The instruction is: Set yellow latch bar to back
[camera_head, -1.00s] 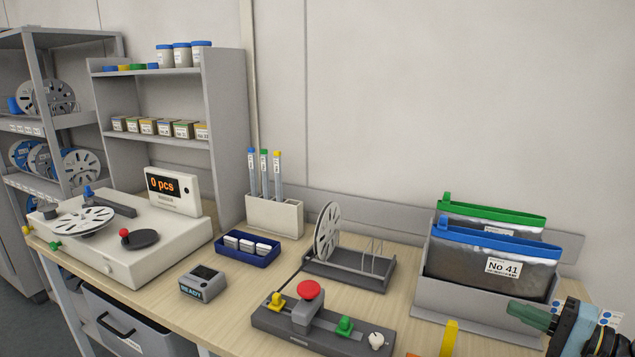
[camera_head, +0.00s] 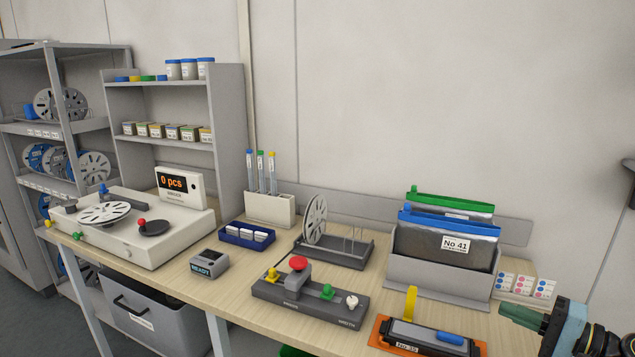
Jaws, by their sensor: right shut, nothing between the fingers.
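The yellow latch bar (camera_head: 411,303) stands upright at the back left of a dark feeder with an orange base (camera_head: 380,342), near the table's front edge. The feeder has a grey top, a blue piece (camera_head: 450,338) and a white label that seems to read No 35. My right gripper (camera_head: 504,313) comes in from the right edge with its green fingers pointing left. It is shut and empty, to the right of the feeder and apart from the latch bar. My left gripper is not in view.
A grey bin (camera_head: 440,277) with bags marked No 41 stands behind the feeder. To its left are a reel stand (camera_head: 345,250) and a dark press block with a red knob (camera_head: 298,264). Label cards (camera_head: 525,286) lie behind my right gripper. Some bare wood shows between these.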

